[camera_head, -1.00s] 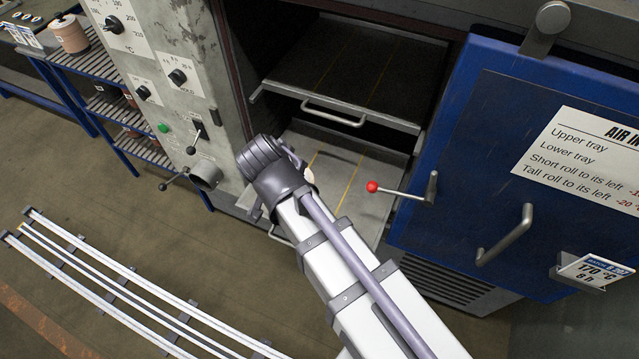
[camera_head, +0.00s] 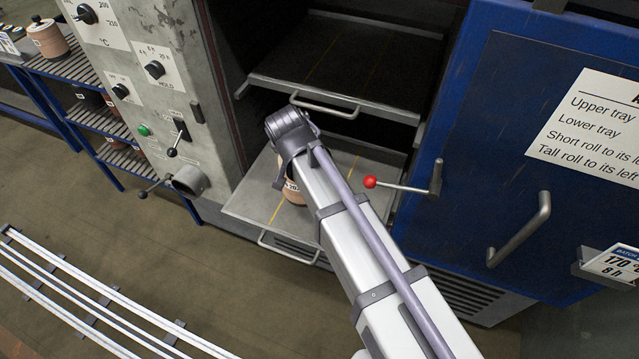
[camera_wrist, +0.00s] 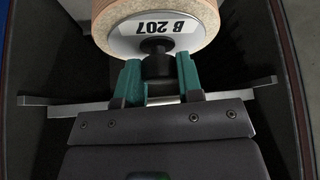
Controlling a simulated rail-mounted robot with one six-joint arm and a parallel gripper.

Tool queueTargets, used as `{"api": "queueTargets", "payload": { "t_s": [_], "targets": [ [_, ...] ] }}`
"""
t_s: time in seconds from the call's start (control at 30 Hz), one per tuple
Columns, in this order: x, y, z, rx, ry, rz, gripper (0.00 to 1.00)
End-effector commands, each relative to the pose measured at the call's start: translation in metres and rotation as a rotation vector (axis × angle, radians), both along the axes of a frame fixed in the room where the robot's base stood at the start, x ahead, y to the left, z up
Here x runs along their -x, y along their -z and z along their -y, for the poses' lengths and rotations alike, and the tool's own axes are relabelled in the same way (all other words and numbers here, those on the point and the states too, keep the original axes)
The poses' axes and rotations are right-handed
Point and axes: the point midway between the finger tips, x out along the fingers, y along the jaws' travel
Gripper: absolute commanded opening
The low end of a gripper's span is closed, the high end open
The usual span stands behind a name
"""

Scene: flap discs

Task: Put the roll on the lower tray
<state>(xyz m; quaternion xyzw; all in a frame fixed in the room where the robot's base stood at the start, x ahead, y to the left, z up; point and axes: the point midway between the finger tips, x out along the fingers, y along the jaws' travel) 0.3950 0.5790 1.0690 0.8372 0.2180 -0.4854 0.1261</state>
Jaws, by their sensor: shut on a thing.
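The green fingers are shut on the roll's dark end knob (camera_wrist: 156,59). In the head view part of the roll (camera_head: 293,193) shows below my arm's wrist, over the lower tray (camera_head: 245,205). The arm hides the rest of it and my fingers. I cannot tell whether the roll touches the tray. The lower tray is pulled out, flat, with a yellow line and a front handle (camera_head: 285,250). No other roll shows on its visible part.
The upper tray (camera_head: 335,65) is empty where seen and sits above, close to my wrist. The blue oven door (camera_head: 480,150) stands open at right, with a red-knobbed lever (camera_head: 370,182). The control panel (camera_head: 150,95) is at left. A rack (camera_head: 85,95) holds other rolls.

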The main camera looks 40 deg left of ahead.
Motion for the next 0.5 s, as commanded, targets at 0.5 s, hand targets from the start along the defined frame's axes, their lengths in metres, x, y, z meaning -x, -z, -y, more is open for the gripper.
{"api": "queueTargets", "payload": {
  "t_s": [0.5],
  "targets": [
    [0.000, 0.066, 0.000, 0.002, -0.005, 0.002, 0.00]
  ]
}}
